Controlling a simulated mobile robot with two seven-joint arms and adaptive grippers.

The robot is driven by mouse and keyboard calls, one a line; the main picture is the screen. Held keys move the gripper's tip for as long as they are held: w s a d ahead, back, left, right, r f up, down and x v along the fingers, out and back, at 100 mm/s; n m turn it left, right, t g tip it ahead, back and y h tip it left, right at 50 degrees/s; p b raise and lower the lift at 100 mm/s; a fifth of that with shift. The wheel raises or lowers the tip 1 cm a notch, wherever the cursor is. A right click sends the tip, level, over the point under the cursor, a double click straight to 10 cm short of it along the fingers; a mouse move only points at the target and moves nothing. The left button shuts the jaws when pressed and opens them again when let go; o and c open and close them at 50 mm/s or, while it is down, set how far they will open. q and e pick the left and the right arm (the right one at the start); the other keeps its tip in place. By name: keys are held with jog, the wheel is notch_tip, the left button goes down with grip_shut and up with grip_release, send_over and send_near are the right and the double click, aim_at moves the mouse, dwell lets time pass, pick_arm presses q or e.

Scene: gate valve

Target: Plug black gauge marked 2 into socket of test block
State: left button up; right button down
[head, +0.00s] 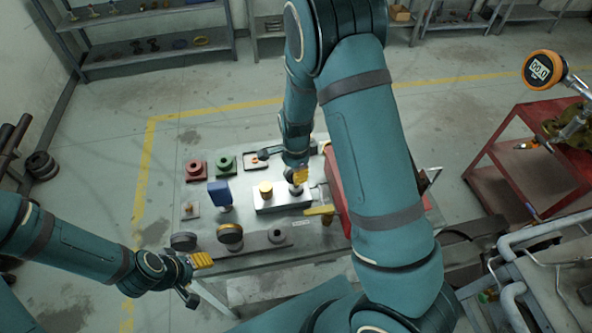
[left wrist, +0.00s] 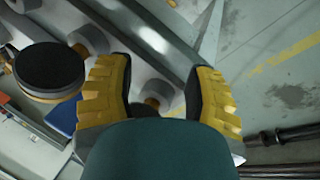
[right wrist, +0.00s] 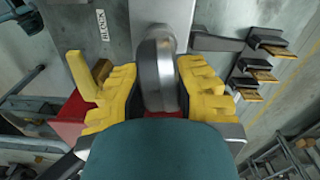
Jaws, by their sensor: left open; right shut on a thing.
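My right gripper (head: 299,177) is at the right end of the silver test block (head: 283,203). In the right wrist view it is shut on a grey, rounded gauge-like body (right wrist: 157,75), seen edge-on directly over the block (right wrist: 160,12). Its face and marking are hidden, and I cannot tell whether it is seated in the socket. A dark gauge (head: 183,241) and a brass-rimmed black gauge (head: 230,234) stand on the grey rack; the latter also shows in the left wrist view (left wrist: 50,68). My left gripper (head: 203,260) is open and empty near the rack's left end.
A grey rack seat (head: 278,236) has no gauge on it. A blue part (head: 219,193), red flange (head: 196,170) and green flange (head: 226,164) lie behind. A red box (head: 335,190) stands right of the block.

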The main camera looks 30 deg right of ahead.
jog(key=shift+f+b, duration=0.4)
jog(key=shift+f, duration=0.3)
jog(key=c, duration=0.8)
grip_release()
jog(key=shift+c, duration=0.2)
notch_tip(320, 180, up, 12)
jog(key=shift+r, duration=0.1)
